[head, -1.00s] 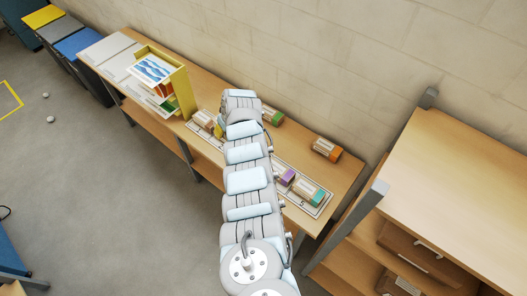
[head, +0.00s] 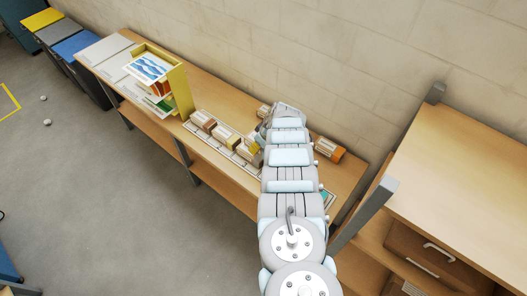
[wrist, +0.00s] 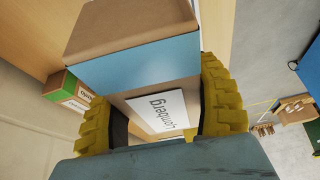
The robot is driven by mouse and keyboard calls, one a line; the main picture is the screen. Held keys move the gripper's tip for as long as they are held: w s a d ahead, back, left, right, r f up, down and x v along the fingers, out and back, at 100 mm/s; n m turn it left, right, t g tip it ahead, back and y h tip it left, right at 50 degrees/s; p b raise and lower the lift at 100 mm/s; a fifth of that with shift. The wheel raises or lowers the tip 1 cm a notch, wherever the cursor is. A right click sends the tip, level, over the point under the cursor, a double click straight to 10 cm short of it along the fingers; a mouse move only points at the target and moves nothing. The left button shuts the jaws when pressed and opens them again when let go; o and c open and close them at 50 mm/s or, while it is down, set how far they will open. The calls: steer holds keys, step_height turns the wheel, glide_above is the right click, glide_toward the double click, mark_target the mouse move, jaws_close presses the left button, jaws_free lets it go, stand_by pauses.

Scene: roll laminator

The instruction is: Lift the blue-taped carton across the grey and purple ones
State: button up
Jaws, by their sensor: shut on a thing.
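The blue-taped carton (wrist: 140,62), brown with a wide blue band and a white label, fills the middle of the wrist view. My gripper (wrist: 160,100) is shut on it, with a yellow ribbed finger on each side. The grey and purple cartons cannot be made out for sure; the arm covers that part of the tray (head: 215,145).
A red-brown-taped carton (head: 203,120) and a yellow-taped carton (head: 225,134) stand in the tray. An orange carton (head: 328,149) lies behind, near the wall. A green-taped carton (wrist: 68,92) shows in the wrist view. A yellow rack (head: 180,88) stands at left.

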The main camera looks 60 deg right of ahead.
steer(key=shift+s+f, duration=0.4)
steer(key=shift+s, duration=0.15)
steer(key=shift+s+a+f+n+b, duration=0.1)
steer(key=shift+s+f+n+b, duration=0.25)
steer(key=shift+b, duration=0.1)
steer(key=shift+f+b, duration=1.85)
steer(key=shift+b, duration=0.05)
steer(key=shift+f, duration=0.4)
steer(key=o, duration=1.3)
steer(key=shift+r, duration=0.1)
